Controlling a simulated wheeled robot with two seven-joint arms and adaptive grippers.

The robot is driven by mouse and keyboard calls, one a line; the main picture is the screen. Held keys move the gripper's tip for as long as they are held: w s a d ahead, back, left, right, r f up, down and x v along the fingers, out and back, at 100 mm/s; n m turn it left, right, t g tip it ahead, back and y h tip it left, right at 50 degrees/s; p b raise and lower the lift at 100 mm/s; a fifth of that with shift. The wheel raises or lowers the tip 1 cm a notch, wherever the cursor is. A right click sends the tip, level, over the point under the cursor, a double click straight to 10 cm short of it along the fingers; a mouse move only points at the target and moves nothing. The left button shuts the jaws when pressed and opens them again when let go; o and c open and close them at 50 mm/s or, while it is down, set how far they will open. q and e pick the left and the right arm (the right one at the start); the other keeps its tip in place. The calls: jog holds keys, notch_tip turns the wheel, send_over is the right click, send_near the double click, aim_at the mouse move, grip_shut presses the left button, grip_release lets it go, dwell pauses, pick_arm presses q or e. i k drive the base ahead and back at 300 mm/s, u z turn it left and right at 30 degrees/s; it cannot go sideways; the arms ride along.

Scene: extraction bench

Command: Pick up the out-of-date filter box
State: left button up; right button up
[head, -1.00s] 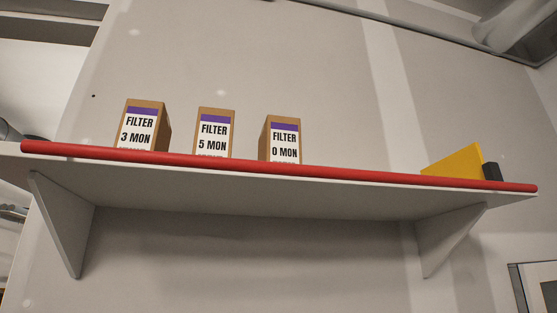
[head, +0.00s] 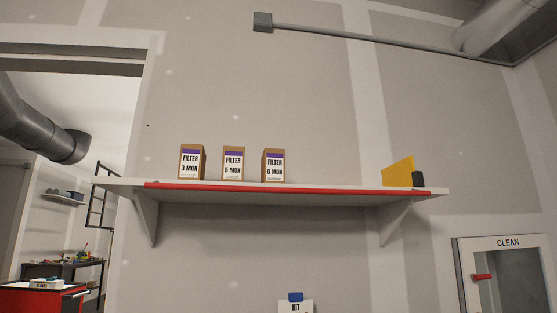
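Three brown filter boxes with purple bands and white labels stand upright in a row on the left half of a wall shelf (head: 300,197). The left box (head: 190,163) reads "FILTER 3 MON". The middle box (head: 232,164) reads "FILTER 5 MON". The right box (head: 273,166) reads "FILTER 0 MON". Smaller print below these lines is too small to read. Neither of my grippers shows in the head view.
A red strip (head: 330,191) runs along the shelf's front edge. A yellow panel (head: 397,172) and a dark block (head: 418,179) stand at its right end. A "KIT" item (head: 296,306) is below. A "CLEAN" cabinet (head: 508,243) is lower right, a red bench (head: 40,300) lower left.

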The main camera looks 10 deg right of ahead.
aim_at(273, 162)
jog(key=z, duration=0.9)
jog(key=i, duration=0.75)
jog(key=u, duration=0.05)
